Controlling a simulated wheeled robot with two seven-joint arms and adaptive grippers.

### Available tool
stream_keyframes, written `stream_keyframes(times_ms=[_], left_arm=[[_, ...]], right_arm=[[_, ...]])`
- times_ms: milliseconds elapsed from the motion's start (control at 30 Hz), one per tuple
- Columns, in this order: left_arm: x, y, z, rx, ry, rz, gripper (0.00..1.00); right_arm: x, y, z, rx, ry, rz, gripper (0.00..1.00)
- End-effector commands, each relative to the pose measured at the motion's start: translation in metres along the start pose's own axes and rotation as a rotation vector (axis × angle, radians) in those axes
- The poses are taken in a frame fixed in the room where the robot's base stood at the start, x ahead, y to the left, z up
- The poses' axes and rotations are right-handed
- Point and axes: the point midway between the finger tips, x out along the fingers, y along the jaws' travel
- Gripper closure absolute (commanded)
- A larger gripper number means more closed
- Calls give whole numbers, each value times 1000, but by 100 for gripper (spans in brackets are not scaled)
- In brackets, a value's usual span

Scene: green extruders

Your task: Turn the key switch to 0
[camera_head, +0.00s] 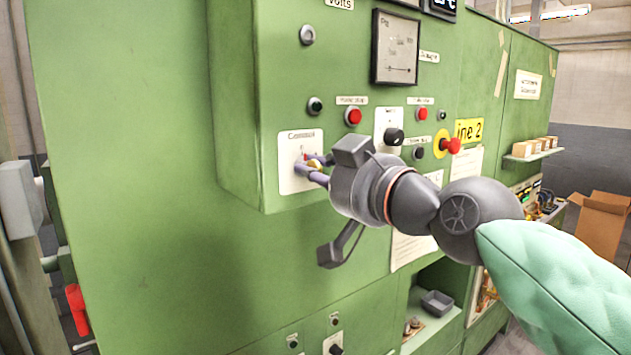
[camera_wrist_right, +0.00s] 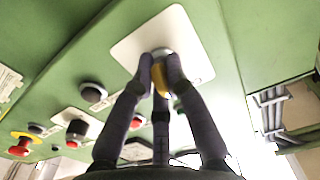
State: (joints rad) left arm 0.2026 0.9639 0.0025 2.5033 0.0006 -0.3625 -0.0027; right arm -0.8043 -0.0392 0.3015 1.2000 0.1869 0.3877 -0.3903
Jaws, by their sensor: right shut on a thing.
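The key switch (camera_head: 314,163) sits on a white label plate (camera_head: 299,178) on the green cabinet, with a yellow part showing between my fingertips. In the right wrist view the yellow key part (camera_wrist_right: 160,76) and the silver collar (camera_wrist_right: 163,53) show in front of the white plate (camera_wrist_right: 188,35). My right gripper (camera_head: 312,168) is shut on the key, its fingers on both sides of it; it also shows in the right wrist view (camera_wrist_right: 160,70). The fingers hide much of the switch, and I cannot read which mark the key points to. My left gripper is not in view.
Red buttons (camera_head: 353,117), a black knob (camera_head: 394,137) and a red emergency stop (camera_head: 451,146) stick out to the right of the plate. A gauge (camera_head: 395,47) is above. The cabinet front left of the panel (camera_head: 130,150) is bare.

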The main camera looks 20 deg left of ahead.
Motion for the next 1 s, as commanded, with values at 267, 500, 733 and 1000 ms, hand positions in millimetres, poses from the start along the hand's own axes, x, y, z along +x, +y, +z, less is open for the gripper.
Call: stream_keyframes(times_ms=[267, 500, 733, 1000], left_arm=[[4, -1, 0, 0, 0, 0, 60], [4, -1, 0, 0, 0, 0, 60], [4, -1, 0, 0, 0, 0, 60], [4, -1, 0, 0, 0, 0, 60]], right_arm=[[2, 0, 3, -39, -7, -2, 100], [2, 0, 3, -41, -8, -2, 100], [1, 0, 3, -40, -6, -2, 61], [0, 0, 1, -39, -3, -1, 61]])
